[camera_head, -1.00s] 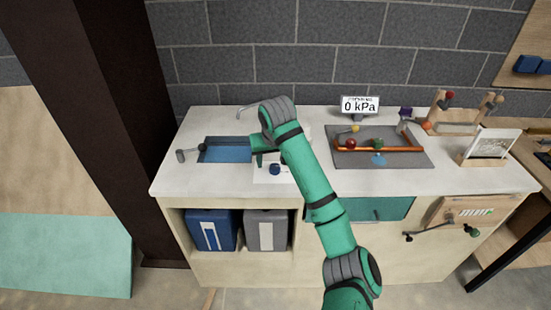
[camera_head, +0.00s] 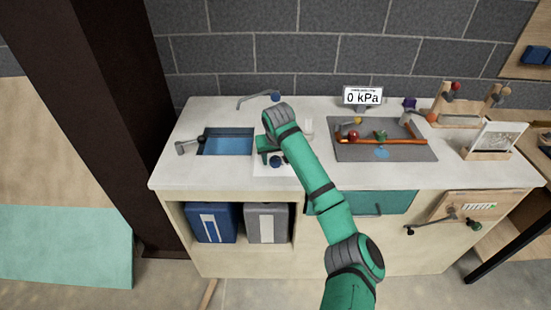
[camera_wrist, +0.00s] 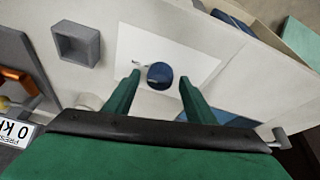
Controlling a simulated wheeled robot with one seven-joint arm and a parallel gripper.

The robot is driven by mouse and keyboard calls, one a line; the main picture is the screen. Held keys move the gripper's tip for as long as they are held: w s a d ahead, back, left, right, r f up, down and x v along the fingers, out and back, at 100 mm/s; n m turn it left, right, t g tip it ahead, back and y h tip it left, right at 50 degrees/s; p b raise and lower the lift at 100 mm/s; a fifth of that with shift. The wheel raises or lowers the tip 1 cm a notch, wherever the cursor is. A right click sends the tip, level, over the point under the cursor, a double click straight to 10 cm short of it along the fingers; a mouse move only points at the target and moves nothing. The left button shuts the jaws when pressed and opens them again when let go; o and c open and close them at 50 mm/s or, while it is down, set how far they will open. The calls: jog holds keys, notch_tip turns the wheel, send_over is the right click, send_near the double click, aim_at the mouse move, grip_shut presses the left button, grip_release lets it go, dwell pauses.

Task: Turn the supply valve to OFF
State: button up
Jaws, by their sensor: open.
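A blue round knob (camera_head: 276,162) stands on a white card (camera_head: 262,172) on the counter. In the wrist view, the blue knob (camera_wrist: 160,75) lies between and beyond my fingertips, with a small pale piece beside it. My gripper (camera_wrist: 160,77) is open and empty, pointing down toward the card. In the head view, my gripper (camera_head: 265,152) hangs over the card, partly hiding it. A pressure display (camera_head: 362,96) reads 0 kPa. No readable label shows which part is the supply valve.
A sink basin (camera_head: 226,142) lies left of the card, with a grey lever (camera_head: 187,146) at its left. A grey square cup (camera_wrist: 77,44) stands near the card. A wooden rack (camera_head: 465,105) and framed picture (camera_head: 492,140) stand at the right. The front-left counter is clear.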

jog(key=shift+w+f, duration=0.1)
jog(key=shift+f, duration=0.15)
jog(key=c, duration=1)
jog(key=shift+c, duration=0.2)
